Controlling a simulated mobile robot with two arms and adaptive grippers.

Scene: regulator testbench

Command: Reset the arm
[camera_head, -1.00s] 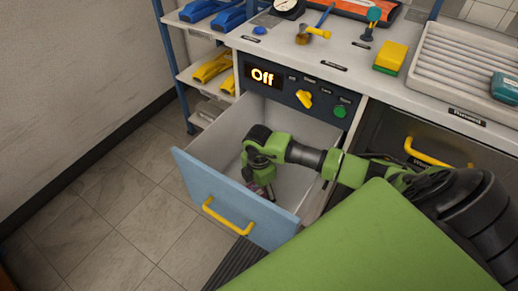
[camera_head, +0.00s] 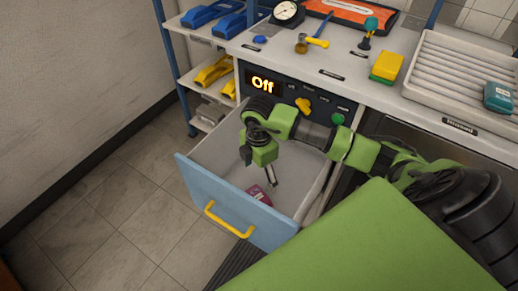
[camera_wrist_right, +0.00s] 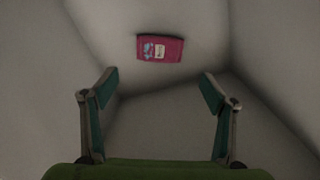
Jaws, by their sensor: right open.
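My right arm (camera_head: 350,150) reaches in from the right over the open drawer. My right gripper (camera_head: 272,180) points down into the drawer. In the right wrist view its two fingers (camera_wrist_right: 158,88) are spread apart with nothing between them. A small magenta packet (camera_head: 260,195) lies on the drawer floor and also shows in the right wrist view (camera_wrist_right: 160,47), beyond the fingertips. The blue-fronted drawer (camera_head: 219,198) with its yellow handle (camera_head: 228,220) is pulled out. My left gripper is not in view.
The bench top holds a gauge (camera_head: 287,12), a hammer (camera_head: 312,42), a yellow sponge (camera_head: 387,66) and a ribbed tray (camera_head: 433,68). Floor at left is clear.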

